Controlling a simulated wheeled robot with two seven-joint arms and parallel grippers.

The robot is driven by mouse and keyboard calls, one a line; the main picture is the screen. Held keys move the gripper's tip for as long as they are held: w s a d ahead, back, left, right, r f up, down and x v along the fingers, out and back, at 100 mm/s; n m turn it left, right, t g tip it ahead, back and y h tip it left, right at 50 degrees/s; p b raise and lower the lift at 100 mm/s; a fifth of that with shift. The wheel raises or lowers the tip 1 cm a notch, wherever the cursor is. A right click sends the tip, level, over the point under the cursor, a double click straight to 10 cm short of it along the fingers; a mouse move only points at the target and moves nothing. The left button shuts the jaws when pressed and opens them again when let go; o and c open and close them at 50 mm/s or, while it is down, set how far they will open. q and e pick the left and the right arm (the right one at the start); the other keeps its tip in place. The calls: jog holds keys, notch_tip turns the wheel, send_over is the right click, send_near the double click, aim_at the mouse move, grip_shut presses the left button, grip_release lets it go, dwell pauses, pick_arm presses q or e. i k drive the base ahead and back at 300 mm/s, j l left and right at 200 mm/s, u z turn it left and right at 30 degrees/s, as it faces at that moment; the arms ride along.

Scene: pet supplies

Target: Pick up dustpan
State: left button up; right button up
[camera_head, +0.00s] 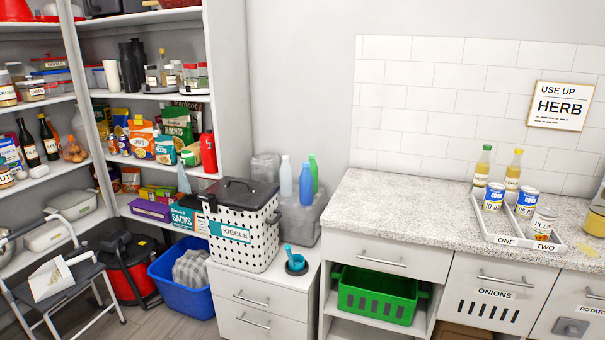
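I cannot make out a dustpan for certain. A flat white item (50,279) with a small tan patch lies on the step stool (78,277) at the lower left; I cannot tell whether it is a dustpan. A small blue scoop (289,251) stands in a dark blue bowl (297,265) on the low white cabinet. Neither of my grippers is in view.
A dotted kibble bin (243,252) stands on the low cabinet (258,307). A blue basket (181,284) and a red and black canister (130,268) stand on the floor. Full shelves fill the left. The speckled counter (395,210) at right holds a bottle tray (483,228).

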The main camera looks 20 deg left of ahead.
aim_at(39, 281)
jog(key=i+j+u, duration=0.15)
jog(key=i+u, duration=0.55)
jog(key=u, duration=0.2)
jog(key=i+u, duration=0.45)
jog(key=k+l, duration=0.05)
